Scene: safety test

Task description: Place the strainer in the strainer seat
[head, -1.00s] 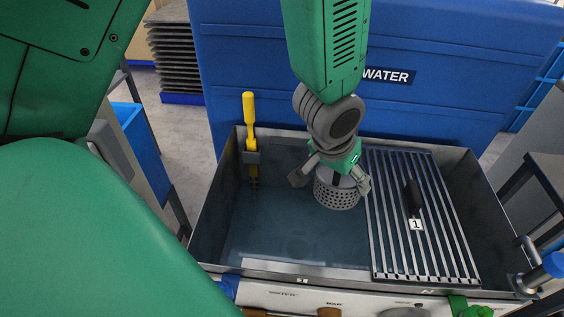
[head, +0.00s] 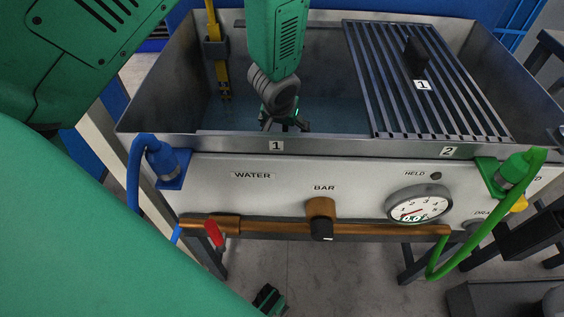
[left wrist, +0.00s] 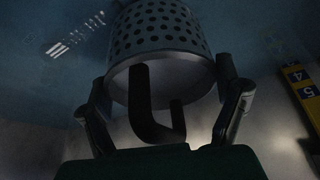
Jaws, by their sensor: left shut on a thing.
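The strainer (left wrist: 160,30) is a grey perforated metal basket with a dark bent handle, seen close up in the left wrist view. My left gripper (head: 285,125) reaches down inside the metal tank (head: 345,147), behind its front wall. It is shut on the strainer, with its fingers on either side of the basket's handle end. The strainer is hidden in the head view by the gripper and the tank wall. I cannot make out the strainer seat in either view. My right gripper is not clearly seen.
A slatted grate (head: 437,108) with a black handle (head: 416,55) covers the tank's right side. The front panel (head: 285,190) carries a gauge (head: 419,205), a copper pipe (head: 275,228) and blue and green hoses.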

